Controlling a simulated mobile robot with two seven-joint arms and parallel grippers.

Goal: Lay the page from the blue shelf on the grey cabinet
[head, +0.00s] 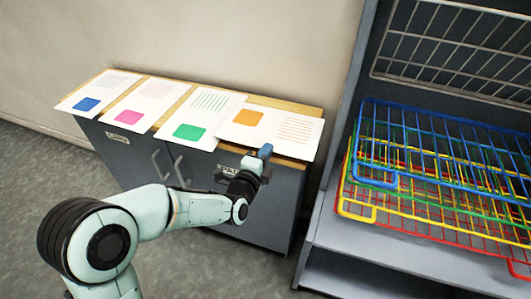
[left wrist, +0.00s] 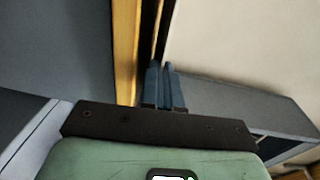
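The grey cabinet (head: 265,213) has a wooden top and stands against the wall at the left of the head view. On it lie pages with a blue, a pink and a green square. A page with an orange square (head: 285,128) is over its right end, its front edge at the cabinet's front edge. My left gripper (head: 264,152) is at that front edge. The blue shelf (head: 405,119) is a wire rack at the right, empty of pages. My right gripper is out of view.
Green, yellow and red wire racks (head: 440,215) sit under the blue one on a grey stand (head: 340,235). The green-square page (head: 203,115) lies close to the left of the orange one. Floor is clear in front of the cabinet.

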